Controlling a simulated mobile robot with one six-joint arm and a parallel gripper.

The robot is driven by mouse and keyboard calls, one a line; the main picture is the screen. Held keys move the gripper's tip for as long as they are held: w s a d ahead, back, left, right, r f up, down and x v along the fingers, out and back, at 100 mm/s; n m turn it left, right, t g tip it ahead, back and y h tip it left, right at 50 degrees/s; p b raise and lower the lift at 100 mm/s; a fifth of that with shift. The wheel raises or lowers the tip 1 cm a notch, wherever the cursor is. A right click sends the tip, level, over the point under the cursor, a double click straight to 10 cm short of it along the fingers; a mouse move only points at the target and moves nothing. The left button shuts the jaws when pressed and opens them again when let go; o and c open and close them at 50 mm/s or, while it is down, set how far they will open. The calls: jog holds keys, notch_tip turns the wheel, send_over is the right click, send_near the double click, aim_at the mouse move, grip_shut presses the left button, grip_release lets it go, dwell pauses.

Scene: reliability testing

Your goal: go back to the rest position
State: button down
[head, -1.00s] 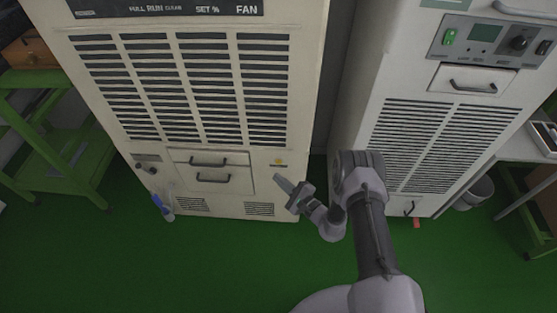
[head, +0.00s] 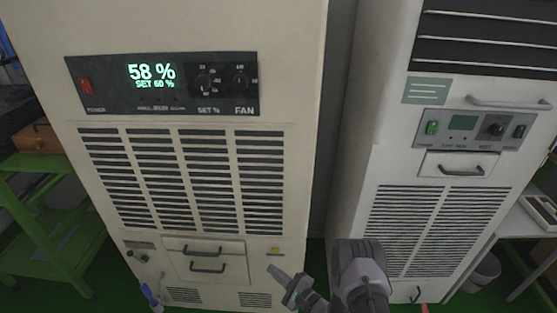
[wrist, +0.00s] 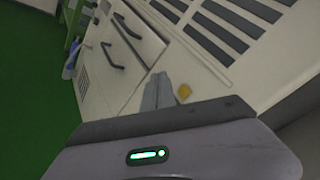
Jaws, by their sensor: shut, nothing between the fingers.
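My gripper (head: 278,279) is low in front of the left cream machine (head: 300,60), near the right of its lower drawers. In the wrist view my gripper's fingers (wrist: 158,92) are together and hold nothing. I cannot tell the gap between the fingertips and the machine's front.
A second white machine (head: 385,150) stands to the right with a narrow gap between. A green cart (head: 60,225) is at left. A bin (head: 483,274) sits at lower right. Green floor lies in front.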

jog(key=w+a+r+n+g+y, duration=0.1)
jog(key=a+r+n+g+y, duration=0.3)
jog(key=r, duration=1.1)
jog(key=s+a+r+n+g+h, duration=0.15)
jog(key=s+r+n+g, duration=0.25)
jog(key=s+r, duration=0.45)
jog(key=s+r+n+g+h, duration=0.25)
jog(key=s+r+g, duration=0.2)
jog(key=r, duration=0.65)
jog(key=s+d+r+n+t+h, duration=0.1)
jog(key=s+d+r+t+h, duration=0.2)
jog(key=s+d, duration=0.5)
jog(key=s+d+r+n+t+h, duration=0.1)
jog(key=s+d+r+t+h, duration=0.2)
jog(key=s+d+h, duration=0.4)
jog(key=shift+s+d+r, duration=0.85)
jog(key=shift+s+d, duration=0.25)
jog(key=shift+d, duration=0.15)
